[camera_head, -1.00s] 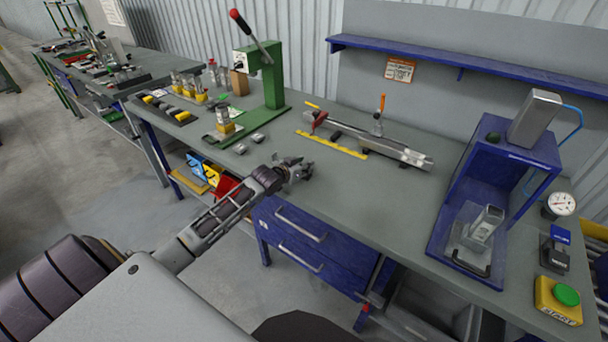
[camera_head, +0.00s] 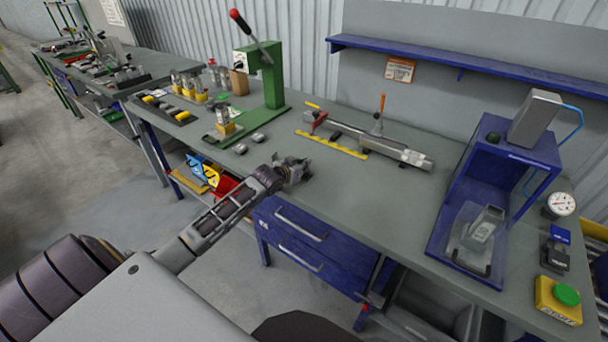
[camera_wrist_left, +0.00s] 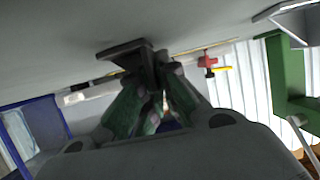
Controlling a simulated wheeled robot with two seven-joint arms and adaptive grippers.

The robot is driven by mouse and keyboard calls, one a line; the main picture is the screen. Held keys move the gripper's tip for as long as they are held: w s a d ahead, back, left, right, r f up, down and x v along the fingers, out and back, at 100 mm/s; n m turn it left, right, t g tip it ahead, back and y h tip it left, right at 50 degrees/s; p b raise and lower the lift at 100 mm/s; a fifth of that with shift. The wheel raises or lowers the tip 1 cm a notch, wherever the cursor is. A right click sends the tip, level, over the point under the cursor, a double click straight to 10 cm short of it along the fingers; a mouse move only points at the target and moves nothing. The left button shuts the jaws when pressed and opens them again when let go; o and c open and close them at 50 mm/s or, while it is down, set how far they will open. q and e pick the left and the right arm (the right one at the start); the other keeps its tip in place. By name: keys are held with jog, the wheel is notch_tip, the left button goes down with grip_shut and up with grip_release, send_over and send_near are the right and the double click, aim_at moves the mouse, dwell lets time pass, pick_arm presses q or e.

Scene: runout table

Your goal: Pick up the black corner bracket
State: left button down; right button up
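The black corner bracket (camera_wrist_left: 122,49) shows in the left wrist view as a dark angled plate at my left gripper's fingertips, against the grey table surface. Its upright leg sits between the two fingers (camera_wrist_left: 154,78), which are closed in on it from both sides. I cannot tell whether it rests on the table or is just clear of it. In the head view my left gripper (camera_head: 293,173) is low over the table's front edge and hides the bracket. My right gripper is in neither view.
Two small grey brackets (camera_head: 258,138) lie left of the gripper on the workbench (camera_head: 350,205). A green lever press (camera_head: 273,85) stands behind them. A yellow ruler (camera_head: 332,144) and a metal clamp fixture (camera_head: 375,141) lie farther back. A blue press frame (camera_head: 505,155) stands at the right.

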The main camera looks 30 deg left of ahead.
pick_arm(q)
jog(key=shift+r, duration=0.15)
jog(key=shift+r, duration=4.85)
